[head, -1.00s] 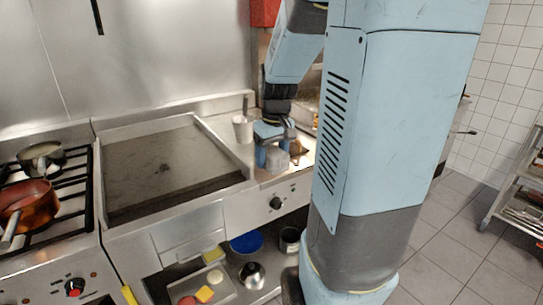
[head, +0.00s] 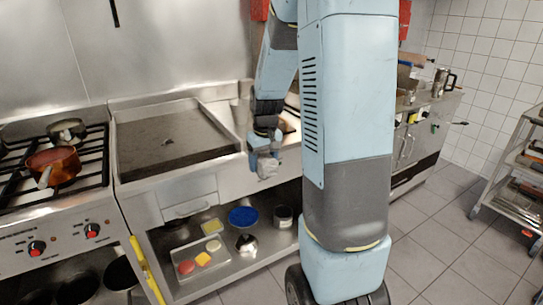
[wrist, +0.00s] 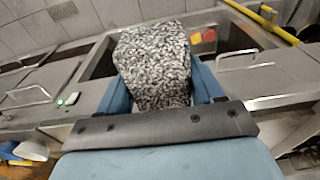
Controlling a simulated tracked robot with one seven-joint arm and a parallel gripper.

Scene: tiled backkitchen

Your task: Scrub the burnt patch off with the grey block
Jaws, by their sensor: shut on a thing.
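My gripper (head: 266,160) is shut on the grey block (head: 266,170), in front of the counter's front edge to the right of the griddle. In the wrist view the grey block (wrist: 154,65) is a speckled grey-and-black lump between the two blue fingers. The burnt patch (head: 167,141) is a small dark mark on the flat griddle plate (head: 150,150), left of my gripper. The block is apart from the griddle plate.
A stove with a copper pan (head: 56,165) stands left of the griddle. The shelf below holds a tray (head: 222,266) with coloured pieces, a blue bowl (head: 243,216) and a pot (head: 283,214). A rack trolley (head: 520,175) stands at the right; the tiled floor between is clear.

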